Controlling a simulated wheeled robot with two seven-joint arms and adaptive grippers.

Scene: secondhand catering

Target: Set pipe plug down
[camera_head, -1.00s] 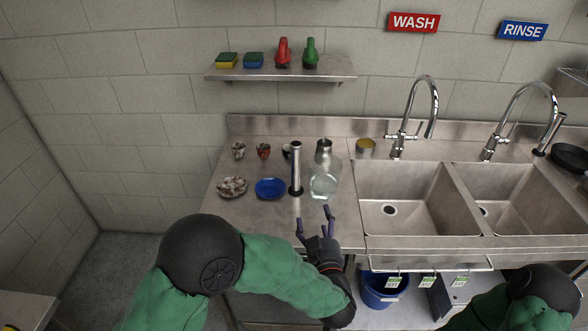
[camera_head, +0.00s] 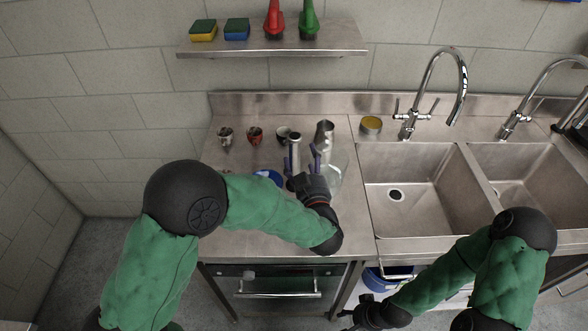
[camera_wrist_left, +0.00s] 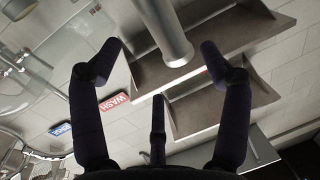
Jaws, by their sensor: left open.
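The pipe plug (camera_head: 295,148), a steel tube, stands upright on the counter in the head view; its lower end is hidden behind my left gripper. My left gripper (camera_head: 303,162) is open right at the tube. In the left wrist view the tube (camera_wrist_left: 163,30) shows between the two outer fingers of the open left gripper (camera_wrist_left: 158,58), with gaps on both sides. My right gripper (camera_head: 352,316) is low at the front, below the counter edge; its finger opening is unclear.
A glass jar (camera_head: 333,172) and a steel cup (camera_head: 325,132) stand close to the right of the tube. A blue dish (camera_head: 268,175) is partly hidden by my left arm. Several small cups stand at the back left. The sink (camera_head: 410,185) is empty.

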